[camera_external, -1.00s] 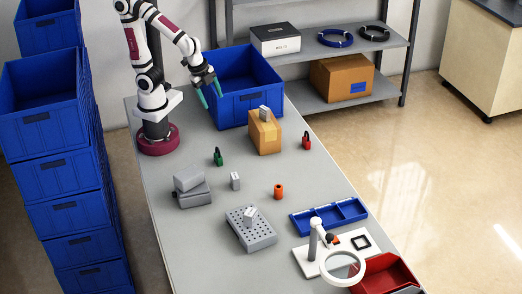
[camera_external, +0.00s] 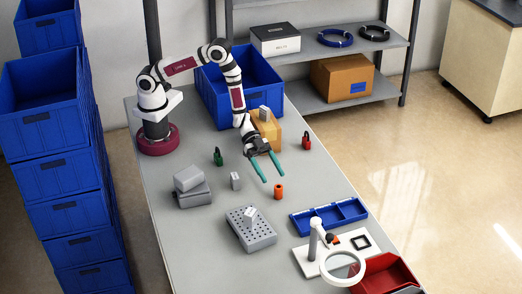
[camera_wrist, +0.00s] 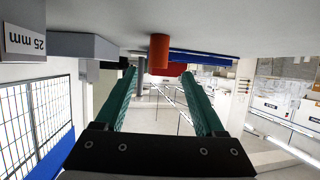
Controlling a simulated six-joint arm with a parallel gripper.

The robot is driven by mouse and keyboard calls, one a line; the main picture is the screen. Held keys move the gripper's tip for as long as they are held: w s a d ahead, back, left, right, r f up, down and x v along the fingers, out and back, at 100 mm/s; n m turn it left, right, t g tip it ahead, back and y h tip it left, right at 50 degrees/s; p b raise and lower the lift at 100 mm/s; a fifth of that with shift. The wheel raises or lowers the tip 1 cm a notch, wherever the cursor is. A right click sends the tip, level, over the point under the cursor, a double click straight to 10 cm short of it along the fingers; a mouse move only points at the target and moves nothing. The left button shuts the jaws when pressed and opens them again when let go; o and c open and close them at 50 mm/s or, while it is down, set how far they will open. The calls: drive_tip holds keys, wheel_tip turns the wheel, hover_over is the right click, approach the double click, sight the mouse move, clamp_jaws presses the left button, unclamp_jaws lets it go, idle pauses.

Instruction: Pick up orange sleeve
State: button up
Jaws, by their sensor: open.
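The orange sleeve (camera_external: 278,192) is a small upright cylinder on the grey table, right of its middle. It also shows in the wrist view (camera_wrist: 159,51), upside down, between and beyond the fingers. My gripper (camera_external: 274,178) has two teal fingers spread apart with nothing between them. In the external view its fingertips are close to the sleeve, on the arm side of it. In the wrist view my gripper (camera_wrist: 167,75) points at the sleeve with a finger on either side of the picture. I cannot tell whether the fingertips touch the sleeve.
A small grey block (camera_external: 235,181) stands left of the gripper. A grey perforated block (camera_external: 251,232) lies nearer the camera. A wooden block (camera_external: 266,137) and red padlock (camera_external: 306,141) stand behind.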

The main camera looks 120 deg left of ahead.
sight(279, 186)
drive_tip(key=x, duration=0.6)
drive_tip(key=shift+w+d+f, duration=0.15)
drive_tip(key=shift+d+f, duration=0.1)
clamp_jaws()
